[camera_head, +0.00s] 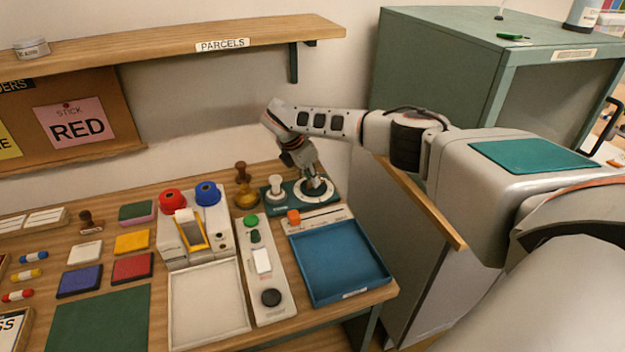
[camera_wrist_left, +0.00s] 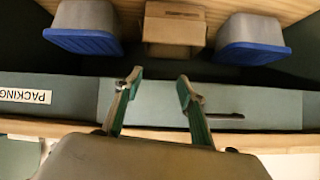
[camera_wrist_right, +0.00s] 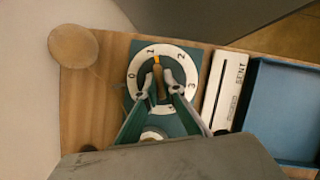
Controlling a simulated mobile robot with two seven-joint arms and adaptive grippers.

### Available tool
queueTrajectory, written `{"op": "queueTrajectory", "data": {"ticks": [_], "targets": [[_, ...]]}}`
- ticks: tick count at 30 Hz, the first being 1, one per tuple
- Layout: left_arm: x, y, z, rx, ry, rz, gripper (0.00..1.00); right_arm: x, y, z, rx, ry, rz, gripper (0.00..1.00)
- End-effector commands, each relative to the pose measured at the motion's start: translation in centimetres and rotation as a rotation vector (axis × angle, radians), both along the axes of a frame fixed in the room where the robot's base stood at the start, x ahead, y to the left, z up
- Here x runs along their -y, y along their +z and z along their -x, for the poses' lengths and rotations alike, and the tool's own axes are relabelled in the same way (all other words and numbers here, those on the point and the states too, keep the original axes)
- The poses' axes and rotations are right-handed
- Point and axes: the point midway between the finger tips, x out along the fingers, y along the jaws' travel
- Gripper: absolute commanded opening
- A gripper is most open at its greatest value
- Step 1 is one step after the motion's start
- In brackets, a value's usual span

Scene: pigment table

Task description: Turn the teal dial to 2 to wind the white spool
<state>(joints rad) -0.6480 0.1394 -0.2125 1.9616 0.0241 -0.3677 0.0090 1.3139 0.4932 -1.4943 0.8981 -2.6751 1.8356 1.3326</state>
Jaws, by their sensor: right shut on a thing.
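The dial (camera_head: 315,192) is a white ring on a teal base at the table's back right. In the right wrist view the dial ring (camera_wrist_right: 138,67) carries 0, 1, 2 and 3. An orange mark on its knob (camera_wrist_right: 157,70) points between 1 and 2, closer to 1. My right gripper (camera_head: 314,186) is shut on the knob from above; its fingers (camera_wrist_right: 160,88) hide part of it. The white spool (camera_head: 276,186) stands upright on the same teal base, left of the dial. My left gripper (camera_wrist_left: 157,78) is open and empty, outside the head view.
A green cabinet (camera_head: 425,60) stands to the right. A PACKING shelf edge (camera_wrist_left: 60,97) faces my left gripper.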

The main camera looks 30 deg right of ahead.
Motion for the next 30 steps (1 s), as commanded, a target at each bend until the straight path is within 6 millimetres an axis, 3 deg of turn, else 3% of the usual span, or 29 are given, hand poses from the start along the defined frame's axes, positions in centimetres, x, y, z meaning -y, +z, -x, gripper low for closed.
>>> {"op": "queueTrajectory", "data": {"ticks": [11,21,30], "targets": [[0.0,-3.1,0.4,-0.012,0.0,0.001,0.4,0.0,-0.4,-0.3,0.001,-0.36,0.002,0.0],[-0.2,-8.9,2.1,-0.059,-0.005,-0.016,0.4,0.1,-0.9,-0.4,-0.003,-0.666,0.003,0.0],[-1.0,-9.6,0.9,-0.031,-0.005,-0.047,0.4,0.2,-0.7,-0.4,-0.004,-0.852,0.003,0.0]]}}
